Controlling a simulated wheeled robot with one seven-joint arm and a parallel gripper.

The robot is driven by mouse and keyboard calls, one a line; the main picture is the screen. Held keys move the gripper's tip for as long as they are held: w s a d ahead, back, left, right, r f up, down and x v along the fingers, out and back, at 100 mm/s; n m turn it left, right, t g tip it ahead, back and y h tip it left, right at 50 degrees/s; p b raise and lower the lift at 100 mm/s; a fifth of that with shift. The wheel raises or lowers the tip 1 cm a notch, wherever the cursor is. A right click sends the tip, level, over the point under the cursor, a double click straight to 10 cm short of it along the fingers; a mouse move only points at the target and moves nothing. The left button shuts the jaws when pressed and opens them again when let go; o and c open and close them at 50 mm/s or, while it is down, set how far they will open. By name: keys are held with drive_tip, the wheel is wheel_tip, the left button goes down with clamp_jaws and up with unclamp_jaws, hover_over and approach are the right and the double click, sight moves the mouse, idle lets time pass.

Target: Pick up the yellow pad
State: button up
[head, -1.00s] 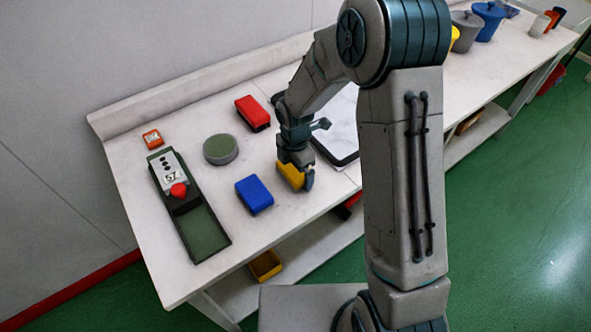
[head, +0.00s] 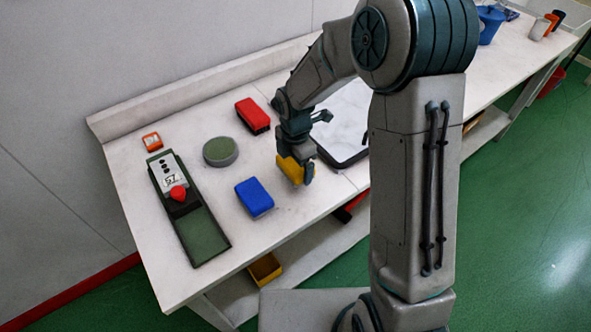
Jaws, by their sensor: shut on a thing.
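The yellow pad (head: 289,169) is between the fingers of my gripper (head: 297,172), which is shut on it. The pad appears slightly above the white table, to the right of the blue pad (head: 254,197) and below the red pad (head: 253,115) in the picture. The gripper's near finger and wrist hide part of the yellow pad. The exact gap under it is hard to tell.
A round grey-green disc (head: 220,150) and a green tray with a grey box and red button (head: 204,235) lie to the left. A small orange device (head: 152,142) is behind them. A dark-edged white board (head: 345,125) lies just right of my gripper. The front table strip is clear.

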drive_tip(key=s+d+r, duration=0.5)
drive_tip(key=d+r, duration=0.2)
drive_tip(key=d, duration=0.3)
drive_tip(key=shift+d+r+b, duration=0.25)
drive_tip(key=shift+r+b, duration=0.05)
drive_tip(key=shift+b, duration=0.15)
drive_tip(key=o, duration=0.5)
drive_tip(key=shift+c, duration=0.2)
drive_tip(key=c, duration=0.3)
